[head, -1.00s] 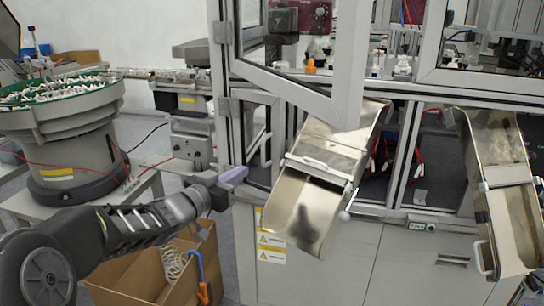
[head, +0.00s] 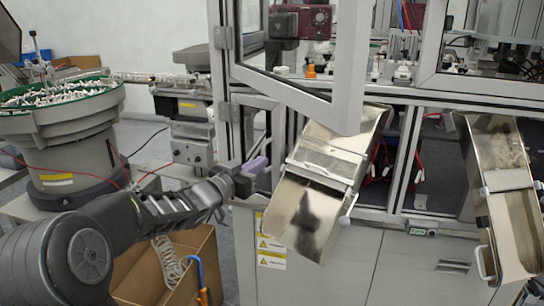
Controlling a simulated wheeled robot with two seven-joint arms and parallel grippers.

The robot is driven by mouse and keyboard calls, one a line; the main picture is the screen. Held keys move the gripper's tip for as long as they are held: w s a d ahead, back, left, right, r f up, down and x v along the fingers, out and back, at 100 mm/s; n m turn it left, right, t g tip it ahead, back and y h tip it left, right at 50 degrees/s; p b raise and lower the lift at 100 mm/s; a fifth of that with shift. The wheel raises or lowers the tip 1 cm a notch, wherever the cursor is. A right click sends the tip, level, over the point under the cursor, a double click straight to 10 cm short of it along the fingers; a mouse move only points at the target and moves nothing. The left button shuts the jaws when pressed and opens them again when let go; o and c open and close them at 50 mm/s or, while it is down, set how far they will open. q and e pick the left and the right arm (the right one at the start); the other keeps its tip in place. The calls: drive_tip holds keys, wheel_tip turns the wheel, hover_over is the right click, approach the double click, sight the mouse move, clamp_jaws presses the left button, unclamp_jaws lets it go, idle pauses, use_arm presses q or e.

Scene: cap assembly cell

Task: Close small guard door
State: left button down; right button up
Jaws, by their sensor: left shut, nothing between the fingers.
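The small guard door (head: 349,70) is a grey metal frame with a clear pane, at the top centre of the head view. It is hinged at its left side on the machine's post and stands open, its free edge swung out toward me. Its top is cut off by the picture edge. My left gripper (head: 257,165) has purplish fingers and is shut and empty. It is below the door's lower rail, near the hinge-side post and left of the tilted metal chute, apart from the door. My right gripper is not in view.
A shiny metal chute (head: 305,215) slopes out below the door; a second chute (head: 503,200) is at the right. A bowl feeder (head: 75,150) stands at the left. A cardboard box (head: 150,270) is on the floor below my left arm.

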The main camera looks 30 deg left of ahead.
sight(279, 151)
use_arm(q)
drive_tip(key=w, duration=0.6)
drive_tip(key=shift+w+d, duration=0.25)
drive_tip(key=shift+d, duration=0.05)
drive_tip(key=shift+w+d+r+p, duration=0.1)
drive_tip(key=shift+w+p, duration=0.2)
drive_tip(key=shift+w, duration=0.1)
drive_tip(key=w+p, duration=0.2)
drive_tip(key=w, duration=0.1)
drive_tip(key=shift+w+d, duration=0.15)
drive_tip(key=shift+w, duration=0.2)
